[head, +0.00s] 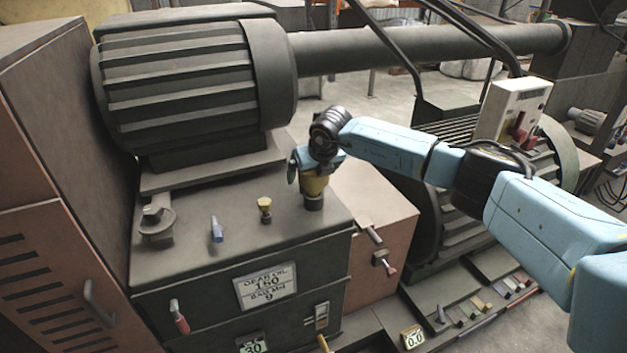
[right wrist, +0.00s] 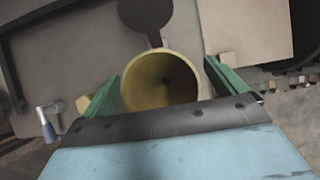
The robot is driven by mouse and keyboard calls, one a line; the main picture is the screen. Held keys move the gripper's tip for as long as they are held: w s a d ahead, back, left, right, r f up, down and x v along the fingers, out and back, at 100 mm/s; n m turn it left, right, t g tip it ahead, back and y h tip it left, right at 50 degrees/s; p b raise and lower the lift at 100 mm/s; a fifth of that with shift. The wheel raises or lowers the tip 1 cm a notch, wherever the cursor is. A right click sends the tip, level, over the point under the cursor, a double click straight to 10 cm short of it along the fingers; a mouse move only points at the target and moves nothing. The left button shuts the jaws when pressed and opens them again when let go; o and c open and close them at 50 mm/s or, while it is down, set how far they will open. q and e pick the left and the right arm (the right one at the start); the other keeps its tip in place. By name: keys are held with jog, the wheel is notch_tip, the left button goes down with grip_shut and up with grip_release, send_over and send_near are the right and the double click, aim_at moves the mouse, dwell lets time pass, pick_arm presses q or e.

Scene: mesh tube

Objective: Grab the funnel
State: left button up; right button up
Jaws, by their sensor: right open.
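The yellow funnel (head: 314,186) stands upright on a dark round neck on top of the dark machine box. My right gripper (head: 313,170) is above it and hides its upper part in the head view. In the right wrist view the funnel's round mouth (right wrist: 160,82) faces the camera. The green fingers of my right gripper are open, one on each side of the funnel, with a small gap visible at the right. My left gripper is in neither view.
A blue-handled item (head: 217,230), a small yellow-topped plug (head: 265,207) and a dark ring-shaped fitting (head: 157,222) stand on the box top (head: 235,245). A big ribbed motor (head: 190,85) rises behind. A brown cabinet (head: 60,180) stands at left.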

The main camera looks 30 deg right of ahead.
jog(key=shift+w+f, duration=0.2)
jog(key=shift+f, duration=0.15)
jog(key=c, duration=1.1)
